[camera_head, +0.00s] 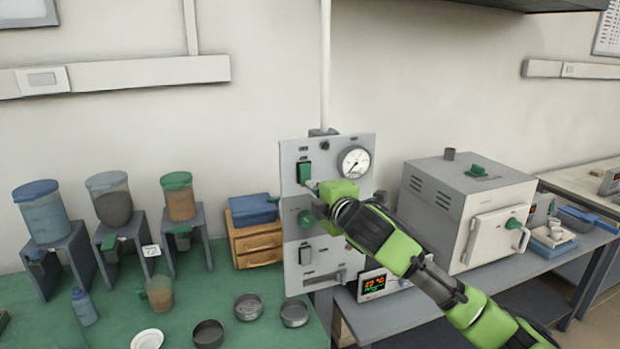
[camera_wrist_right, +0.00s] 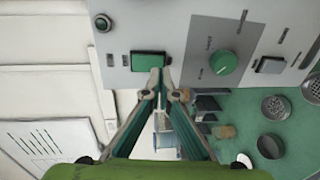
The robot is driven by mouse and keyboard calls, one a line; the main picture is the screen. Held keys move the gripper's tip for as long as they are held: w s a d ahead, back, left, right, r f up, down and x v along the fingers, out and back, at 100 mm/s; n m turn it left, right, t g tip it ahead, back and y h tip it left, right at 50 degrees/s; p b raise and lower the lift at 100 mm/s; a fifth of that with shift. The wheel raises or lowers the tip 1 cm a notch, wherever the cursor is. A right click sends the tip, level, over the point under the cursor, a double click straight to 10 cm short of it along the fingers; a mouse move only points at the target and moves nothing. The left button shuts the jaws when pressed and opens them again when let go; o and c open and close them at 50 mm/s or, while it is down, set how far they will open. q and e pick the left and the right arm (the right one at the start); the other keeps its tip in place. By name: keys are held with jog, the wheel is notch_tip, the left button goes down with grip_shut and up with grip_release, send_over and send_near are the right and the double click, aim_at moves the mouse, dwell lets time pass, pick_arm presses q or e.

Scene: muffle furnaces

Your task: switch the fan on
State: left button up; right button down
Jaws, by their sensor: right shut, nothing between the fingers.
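A grey control panel (camera_head: 294,282) stands upright by the wall. It carries a green rocker switch (camera_head: 304,172) at upper left, a green knob (camera_head: 305,217) below it and a grey switch (camera_head: 305,254) lower down. The labels are too small to read, so I cannot tell which is the fan's. My right gripper (camera_head: 312,189) is shut and empty, close in front of the panel by the green rocker. In the right wrist view its fingertips (camera_wrist_right: 160,75) overlap the edge of the green rocker (camera_wrist_right: 148,61); contact is unclear. My left gripper is out of view.
A round gauge (camera_head: 355,161) is at the panel's upper right. A grey furnace (camera_head: 470,195) and a lit controller (camera_head: 373,284) stand to the right. Wooden drawers (camera_head: 257,243), dispensers and dishes stand on the green table (camera_head: 206,296) to the left.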

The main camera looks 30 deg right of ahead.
aim_at(305, 173)
jog(key=p+x, duration=0.1)
jog(key=x, duration=0.2)
dwell(0.4)
jog(key=shift+w+d+f+t+b, duration=0.1)
jog(key=shift+w+t+b, duration=0.25)
jog(key=shift+b, duration=0.8)
